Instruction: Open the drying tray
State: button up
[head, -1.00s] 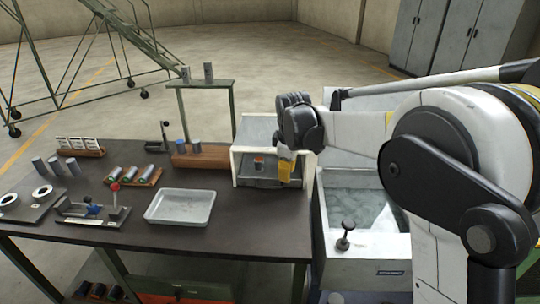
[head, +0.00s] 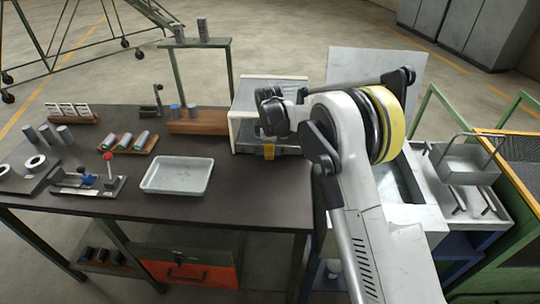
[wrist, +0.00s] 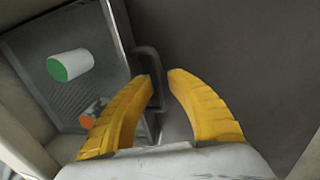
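The drying tray (wrist: 42,95) shows in the wrist view as a grey ribbed surface inside a pale frame. A white billet with a green end (wrist: 70,65) and a partly hidden orange-ended one (wrist: 88,121) lie on it. A dark bar handle (wrist: 147,53) stands at its right edge. My gripper (wrist: 161,77) has its yellow fingers apart, with the handle close to the tips, nearer the left finger; I cannot tell whether they touch. In the head view my gripper (head: 269,152) is at the front of the white dryer box (head: 236,128), and my arm hides most of its opening.
A shallow metal pan (head: 178,175) lies on the dark bench (head: 240,200), left of the box. Wooden racks with billets and a red-knobbed fixture (head: 108,157) stand further left. A grey basin (head: 410,185) adjoins on the right. The bench before the box is clear.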

jog(key=shift+w+f, duration=0.1)
jog(key=shift+f, duration=0.3)
grip_shut()
jog(key=s, duration=0.6)
jog(key=s+b, duration=0.1)
jog(key=s, duration=1.3)
jog(key=shift+s+a+b, duration=0.15)
jog(key=shift+a+b, duration=0.15)
jog(key=shift+a, duration=0.05)
